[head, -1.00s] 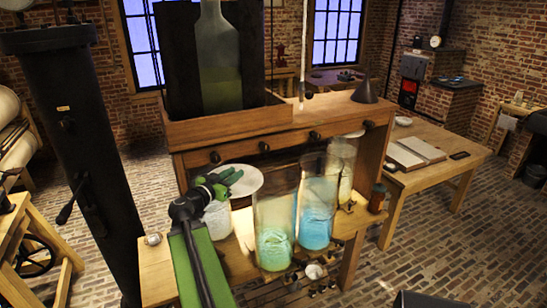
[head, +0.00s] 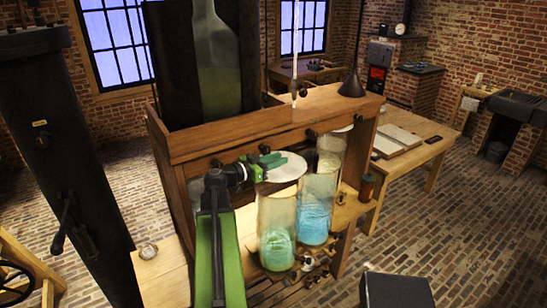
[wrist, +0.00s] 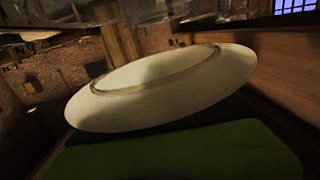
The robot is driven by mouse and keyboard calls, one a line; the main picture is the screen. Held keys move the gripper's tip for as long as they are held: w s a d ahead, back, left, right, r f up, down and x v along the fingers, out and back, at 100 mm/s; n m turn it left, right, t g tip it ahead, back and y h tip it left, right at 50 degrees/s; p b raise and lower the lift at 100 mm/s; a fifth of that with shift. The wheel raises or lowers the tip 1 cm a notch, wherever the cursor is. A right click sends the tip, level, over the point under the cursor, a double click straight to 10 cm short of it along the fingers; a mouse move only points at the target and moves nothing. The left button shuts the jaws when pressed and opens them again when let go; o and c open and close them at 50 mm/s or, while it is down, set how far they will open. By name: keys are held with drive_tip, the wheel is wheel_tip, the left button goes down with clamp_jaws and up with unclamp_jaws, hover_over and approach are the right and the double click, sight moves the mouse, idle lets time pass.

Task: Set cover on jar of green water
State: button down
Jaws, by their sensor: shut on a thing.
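My gripper (head: 267,166) is shut on a white round cover (head: 288,170), with green fingers at its left edge. In the wrist view the cover (wrist: 165,85) shows tilted, with a raised ring on it, beyond a broad green finger. The jar of green water (head: 277,238) is a tall clear glass standing on the wooden bench. In the head view the cover appears above and slightly right of this jar's rim, apart from it. I cannot tell whether it is over the jar or behind it.
A jar of blue water (head: 316,212) stands close at the right of the green one, with a paler jar (head: 331,155) behind. A wooden cabinet (head: 235,140) rises behind the jars. Small fittings lie before the jars.

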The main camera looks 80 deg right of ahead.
sight(278, 170)
drive_tip(key=shift+w, duration=0.1)
drive_tip(key=shift+s+f+b, duration=0.2)
drive_tip(key=shift+f+b, duration=0.05)
drive_tip(key=shift+b, duration=0.05)
wheel_tip(278, 170, down, 5)
drive_tip(key=b, duration=0.5)
drive_tip(key=shift+f, duration=0.15)
drive_tip(key=shift+f+b, duration=0.3)
drive_tip(key=shift+b, duration=0.15)
idle(0.8)
drive_tip(key=shift+r, duration=0.15)
drive_tip(key=shift+w+r+p, duration=0.1)
drive_tip(key=shift+r+p, duration=0.65)
drive_tip(key=shift+p, duration=0.15)
drive_tip(key=shift+f+b, duration=0.9)
drive_tip(key=shift+f, duration=0.05)
drive_tip(key=shift+r, duration=0.2)
drive_tip(key=shift+r+p, duration=0.75)
drive_tip(key=shift+p, duration=0.15)
